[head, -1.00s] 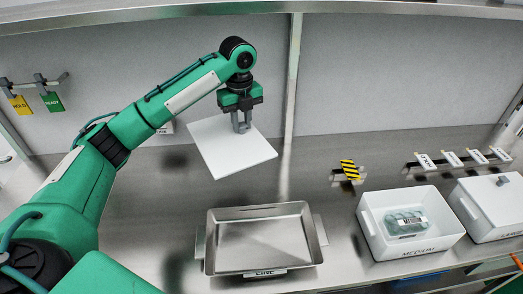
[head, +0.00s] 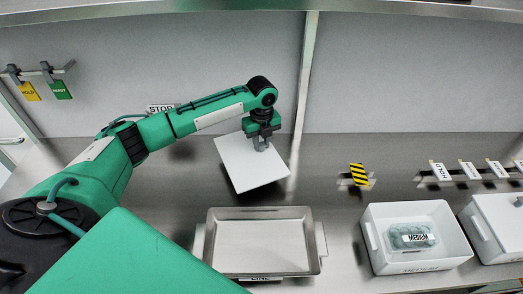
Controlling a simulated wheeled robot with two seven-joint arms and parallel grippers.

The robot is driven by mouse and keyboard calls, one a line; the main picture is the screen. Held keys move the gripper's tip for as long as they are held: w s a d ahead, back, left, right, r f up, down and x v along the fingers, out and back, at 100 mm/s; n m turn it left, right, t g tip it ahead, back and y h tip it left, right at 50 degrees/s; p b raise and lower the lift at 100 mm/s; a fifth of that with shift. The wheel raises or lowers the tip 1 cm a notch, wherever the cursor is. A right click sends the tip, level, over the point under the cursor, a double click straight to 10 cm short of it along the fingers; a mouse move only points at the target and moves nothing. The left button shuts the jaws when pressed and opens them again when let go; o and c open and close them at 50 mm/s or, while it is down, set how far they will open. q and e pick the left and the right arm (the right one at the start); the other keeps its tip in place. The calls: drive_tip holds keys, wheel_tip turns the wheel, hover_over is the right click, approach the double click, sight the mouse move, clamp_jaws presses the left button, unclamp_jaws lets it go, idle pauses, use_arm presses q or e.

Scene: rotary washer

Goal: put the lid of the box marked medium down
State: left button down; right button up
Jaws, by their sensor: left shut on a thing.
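The box marked medium (head: 372,238) is a white open box at the right front of the bench. A clear pack with greenish contents (head: 405,232), labelled MEDIUM, lies inside it. My left gripper (head: 261,144) is shut on the white square lid (head: 247,167) and holds it tilted above the bench, behind the steel tray. The lid's knob is hidden between the fingers. Whether the lid's front edge touches the bench I cannot tell. My right gripper is not in view.
A steel tray (head: 207,243) marked LINE stands empty in front of the lid. A second white box, closed by a lid (head: 503,218), stands at the far right. A striped yellow-black tag (head: 359,175) and several white tags (head: 440,171) stand behind the boxes. Bare bench lies between lid and striped tag.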

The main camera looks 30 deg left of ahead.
sight(261, 151)
use_arm(q)
drive_tip(key=shift+f, duration=0.35)
drive_tip(key=shift+f+p, duration=0.55)
drive_tip(key=shift+f, duration=1.8)
drive_tip(key=shift+s, duration=0.1)
drive_tip(key=c, duration=1.2)
unclamp_jaws()
wheel_tip(261, 151, up, 12)
drive_tip(key=b, duration=0.2)
drive_tip(key=shift+r+b, duration=0.1)
drive_tip(key=shift+b, duration=0.2)
